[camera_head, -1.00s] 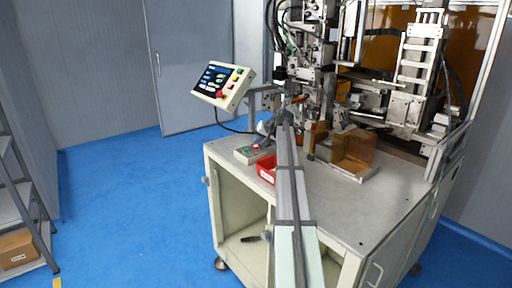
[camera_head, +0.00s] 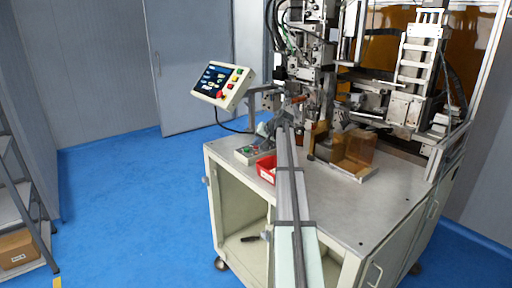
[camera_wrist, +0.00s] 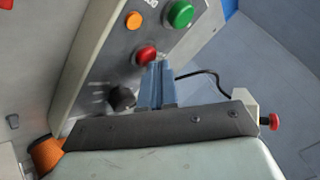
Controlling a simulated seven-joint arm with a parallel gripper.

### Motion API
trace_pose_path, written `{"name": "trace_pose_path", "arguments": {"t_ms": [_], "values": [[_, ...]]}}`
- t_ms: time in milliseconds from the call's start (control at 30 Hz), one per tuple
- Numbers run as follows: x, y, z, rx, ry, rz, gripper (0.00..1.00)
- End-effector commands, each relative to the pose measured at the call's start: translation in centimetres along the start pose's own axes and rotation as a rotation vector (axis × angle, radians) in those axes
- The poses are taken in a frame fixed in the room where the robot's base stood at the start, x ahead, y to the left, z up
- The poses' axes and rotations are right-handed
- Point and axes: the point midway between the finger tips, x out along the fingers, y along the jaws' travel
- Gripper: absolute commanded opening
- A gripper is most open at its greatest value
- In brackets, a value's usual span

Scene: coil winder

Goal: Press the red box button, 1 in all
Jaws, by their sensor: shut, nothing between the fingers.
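A grey control box (camera_head: 247,157) sits on the left back corner of the machine's table. In the wrist view its face (camera_wrist: 98,62) carries a red button (camera_wrist: 145,53), a green button (camera_wrist: 180,14), an orange button (camera_wrist: 134,20) and a dark knob (camera_wrist: 122,97). My gripper (camera_wrist: 158,68) is shut and empty, its blue-grey fingertips right beside the red button and overlapping its lower edge in the picture. I cannot tell whether they touch it. In the head view my gripper is small and partly hidden over the box.
A red bin (camera_head: 266,169) stands on the table next to the box, close to my arm. A tilted touch panel (camera_head: 223,82) with its own buttons hangs behind. A red mushroom knob (camera_wrist: 271,121) shows at the wrist view's right. The winding machine stands behind to the right.

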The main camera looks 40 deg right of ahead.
Motion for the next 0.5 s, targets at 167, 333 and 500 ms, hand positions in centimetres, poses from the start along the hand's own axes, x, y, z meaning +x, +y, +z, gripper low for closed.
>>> {"name": "trace_pose_path", "arguments": {"t_ms": [167,333,500], "values": [[-0.3,-0.2,-0.2,0.0,-0.001,0.0,0.0],[-0.8,-0.6,-0.6,0.0,-0.001,0.0,0.0],[-1.2,-0.8,-0.8,0.0,-0.001,0.0,0.0]]}}
